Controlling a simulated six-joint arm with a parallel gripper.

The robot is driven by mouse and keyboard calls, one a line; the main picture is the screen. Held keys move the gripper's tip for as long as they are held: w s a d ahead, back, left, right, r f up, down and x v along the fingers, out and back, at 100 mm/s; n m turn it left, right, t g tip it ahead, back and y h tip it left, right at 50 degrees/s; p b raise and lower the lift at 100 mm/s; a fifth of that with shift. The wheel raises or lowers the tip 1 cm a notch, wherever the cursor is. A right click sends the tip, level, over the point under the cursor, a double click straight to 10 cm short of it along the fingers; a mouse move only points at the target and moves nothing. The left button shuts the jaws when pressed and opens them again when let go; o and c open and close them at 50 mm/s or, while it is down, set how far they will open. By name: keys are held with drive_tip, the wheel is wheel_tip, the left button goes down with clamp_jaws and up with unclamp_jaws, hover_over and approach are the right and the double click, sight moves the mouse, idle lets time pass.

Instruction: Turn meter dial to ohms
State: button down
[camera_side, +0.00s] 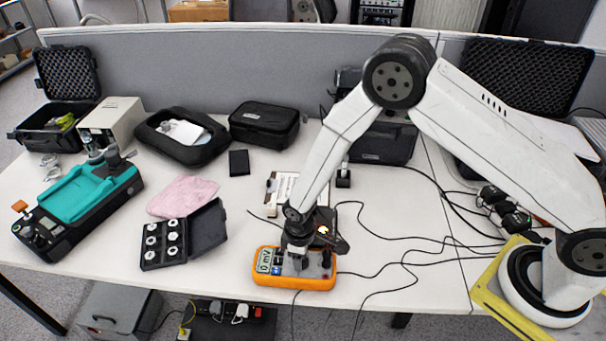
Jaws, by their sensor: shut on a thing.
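The orange multimeter (266,279) lies near the front edge of the white table. Its display (264,261) shows at its left end and seems to read 0 mV. My gripper (298,256) points down over the middle of the meter and is shut on the meter dial. The dial is mostly hidden by my gripper, so the position it points to cannot be read. Dark cables run from the right end of the meter.
A case with several white discs (164,243) and a pink cloth (182,196) lie left of the meter. A teal and black device (80,198) stands further left. Black cables (408,262) cross the table to the right. Black cases stand at the back along the grey partition (190,60).

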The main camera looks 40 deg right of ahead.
drive_tip(key=m, duration=0.6)
drive_tip(key=shift+d, duration=0.1)
idle(0.4)
drive_tip(key=shift+c, duration=1)
unclamp_jaws()
drive_tip(key=shift+r, duration=0.1)
drive_tip(key=shift+r, duration=3.8)
